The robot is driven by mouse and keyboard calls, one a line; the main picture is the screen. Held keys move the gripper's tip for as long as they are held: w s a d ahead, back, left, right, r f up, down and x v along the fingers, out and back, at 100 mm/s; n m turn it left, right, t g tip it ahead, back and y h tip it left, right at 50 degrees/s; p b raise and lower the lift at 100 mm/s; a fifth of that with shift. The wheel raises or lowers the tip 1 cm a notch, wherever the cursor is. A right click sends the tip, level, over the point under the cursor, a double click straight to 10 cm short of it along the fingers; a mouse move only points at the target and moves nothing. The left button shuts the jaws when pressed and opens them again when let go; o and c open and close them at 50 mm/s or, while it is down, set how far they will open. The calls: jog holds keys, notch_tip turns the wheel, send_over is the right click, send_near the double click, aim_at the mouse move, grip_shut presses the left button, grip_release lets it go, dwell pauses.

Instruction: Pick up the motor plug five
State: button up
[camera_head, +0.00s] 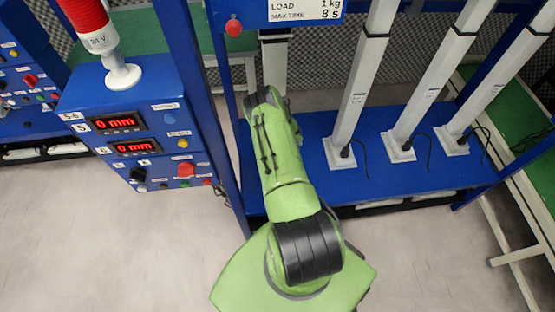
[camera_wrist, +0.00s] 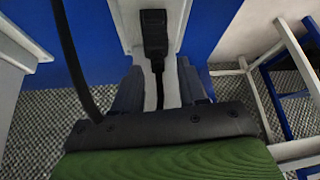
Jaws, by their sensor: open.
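In the wrist view a black plug (camera_wrist: 154,32) sits in the pale face of a white column (camera_wrist: 128,22), with a black cable hanging down from it. My gripper (camera_wrist: 160,80) is open, its two dark fingers on either side of the cable, just below the plug. The fingers do not touch the plug, and nothing is held. No number shows on this plug, so the view alone does not confirm it is five. In the head view my green arm reaches toward the leftmost white column (camera_head: 275,62); my gripper and that column's base are hidden behind the arm.
Several more white columns stand on the blue platform (camera_head: 313,127) to the right, with black plugs (camera_head: 345,152) and loose cables. A blue control box (camera_head: 140,130) with red displays stands left of the arm, beside a blue post (camera_head: 213,110).

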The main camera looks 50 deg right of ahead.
jog(key=shift+r, duration=0.1)
grip_shut()
notch_tip(320, 180, up, 10)
jog(key=p, duration=0.2)
jog(key=shift+p, duration=0.3)
